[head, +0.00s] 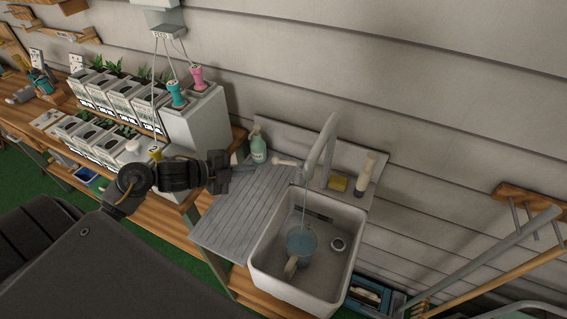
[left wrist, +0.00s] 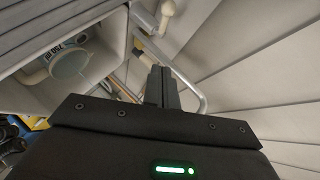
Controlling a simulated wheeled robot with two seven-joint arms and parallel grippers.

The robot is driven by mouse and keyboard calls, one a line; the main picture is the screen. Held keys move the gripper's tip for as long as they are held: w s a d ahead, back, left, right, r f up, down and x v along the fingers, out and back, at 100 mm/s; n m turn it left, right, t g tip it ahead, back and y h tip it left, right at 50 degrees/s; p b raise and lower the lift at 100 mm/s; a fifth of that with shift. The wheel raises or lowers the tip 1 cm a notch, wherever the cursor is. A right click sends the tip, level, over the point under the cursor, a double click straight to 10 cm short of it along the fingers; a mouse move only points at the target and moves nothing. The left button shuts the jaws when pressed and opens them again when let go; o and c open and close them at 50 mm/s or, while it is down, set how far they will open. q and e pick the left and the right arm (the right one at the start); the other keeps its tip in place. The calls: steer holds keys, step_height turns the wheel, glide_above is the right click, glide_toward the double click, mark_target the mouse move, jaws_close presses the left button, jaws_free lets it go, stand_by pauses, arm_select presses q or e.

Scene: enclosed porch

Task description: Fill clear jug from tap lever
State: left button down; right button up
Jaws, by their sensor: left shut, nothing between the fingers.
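The clear jug (head: 301,243) stands in the sink basin under the tap, with its handle toward the front. It holds bluish water; the exact level is hard to read. A thin stream falls from the grey curved tap (head: 327,140) into it. The pale tap lever (head: 287,162) sticks out to the left of the tap base. My left gripper (head: 250,168) is shut and empty, left of the lever with a small gap in the picture. In the left wrist view, the jug (left wrist: 68,62) is at upper left and the shut fingers (left wrist: 160,72) point toward the tap. My right gripper is not in view.
The white sink (head: 257,272) has a ribbed drainboard (head: 232,217) on its left, which is clear. A green soap bottle (head: 258,147) stands close behind my left gripper.

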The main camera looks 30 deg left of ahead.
arm_select(q)
steer(key=p, duration=0.3)
glide_toward(288, 163)
steer(key=w+d, duration=0.1)
steer(key=d, duration=0.3)
steer(key=w, duration=0.1)
steer(key=w+f, duration=0.1)
steer(key=shift+w+a+f+p, duration=0.3)
steer(key=shift+w+a, duration=0.1)
steer(key=shift+w+a+f, duration=0.1)
steer(key=shift+w+f, duration=0.25)
